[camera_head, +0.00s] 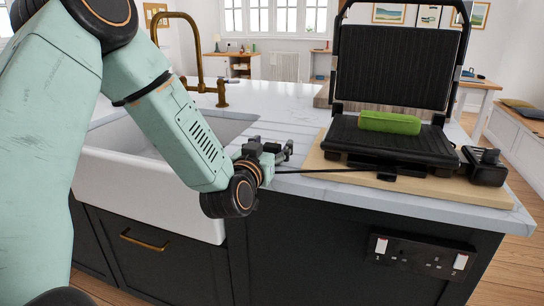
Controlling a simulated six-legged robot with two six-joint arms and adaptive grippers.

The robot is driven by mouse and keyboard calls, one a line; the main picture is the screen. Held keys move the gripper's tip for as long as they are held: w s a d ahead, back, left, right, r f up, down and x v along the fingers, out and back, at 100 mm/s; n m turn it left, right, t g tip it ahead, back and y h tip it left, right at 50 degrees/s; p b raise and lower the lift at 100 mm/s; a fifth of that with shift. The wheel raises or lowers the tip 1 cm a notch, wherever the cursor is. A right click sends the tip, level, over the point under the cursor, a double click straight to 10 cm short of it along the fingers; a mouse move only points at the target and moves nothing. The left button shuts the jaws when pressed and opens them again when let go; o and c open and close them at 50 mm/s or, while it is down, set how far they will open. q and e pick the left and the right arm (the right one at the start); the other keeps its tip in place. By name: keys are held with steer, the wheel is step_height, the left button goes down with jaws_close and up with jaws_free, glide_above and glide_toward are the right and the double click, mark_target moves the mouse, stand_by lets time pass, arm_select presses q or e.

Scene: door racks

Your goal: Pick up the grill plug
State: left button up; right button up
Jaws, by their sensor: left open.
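A black contact grill (392,145) stands open on a wooden board (320,160), its ribbed lid upright and a green block (390,123) on its lower plate. A blocky black piece with short prongs, which looks like the grill plug (485,168), lies at the right end of the board, beside the grill. My left gripper (284,152) is open over the counter, left of the board and well apart from that black piece. Nothing shows between its fingers. A thin dark cord (325,170) runs from the grill's front towards the gripper; its left end is hard to make out. My right gripper is out of view.
A white sink (150,198) with a brass tap (200,75) is at the left. A double socket panel (420,257) is on the dark cabinet front below the counter (365,202). The counter's front edge runs close below the board. Tables and a window are behind.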

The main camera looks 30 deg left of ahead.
arm_select(q)
steer(key=shift+w+a+f, duration=0.15)
steer(key=shift+w+f, duration=0.05)
steer(key=shift+w, duration=0.25)
steer(key=shift+c, duration=0.7)
steer(key=shift+s+r, duration=0.2)
steer(key=shift+s, duration=0.05)
steer(key=c, duration=0.5)
steer(key=shift+w+f, duration=0.1)
steer(key=shift+f, duration=0.05)
steer(key=c, duration=0.6)
